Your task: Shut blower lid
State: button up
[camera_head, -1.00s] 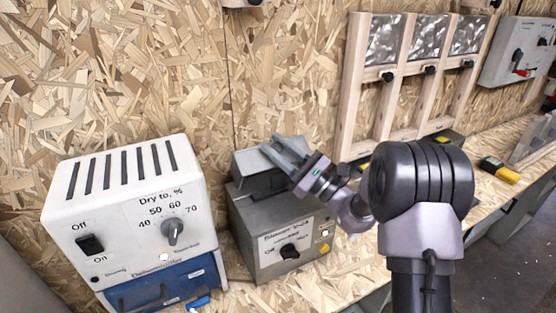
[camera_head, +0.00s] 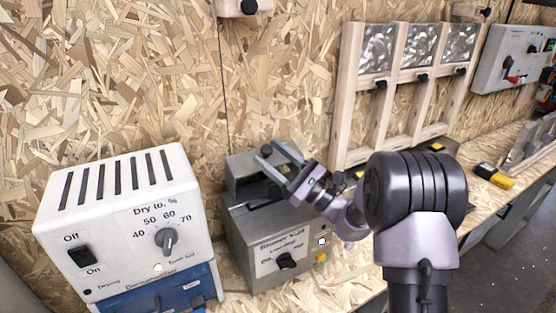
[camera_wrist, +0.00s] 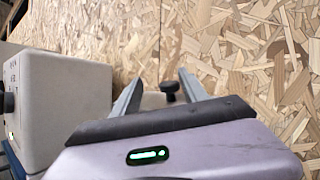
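The blower (camera_head: 280,240) is a grey metal box with a label and a dark dial on its front, standing right of the white dryer. Its lid (camera_head: 240,170) stands raised and tilted back at the rear of the box top. The dark opening in front of it is partly covered by my gripper. My gripper (camera_head: 272,155) is over the blower with its fingers apart, close to the lid. In the wrist view a black knob (camera_wrist: 170,88) on the pale lid edge (camera_wrist: 153,101) shows between the two open fingers; contact cannot be told.
The white and blue dryer (camera_head: 125,215) stands close on the left. A yellow and black object (camera_head: 494,175) lies on the bench further right.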

jog(key=v, duration=1.7)
jog(key=shift+d, duration=0.15)
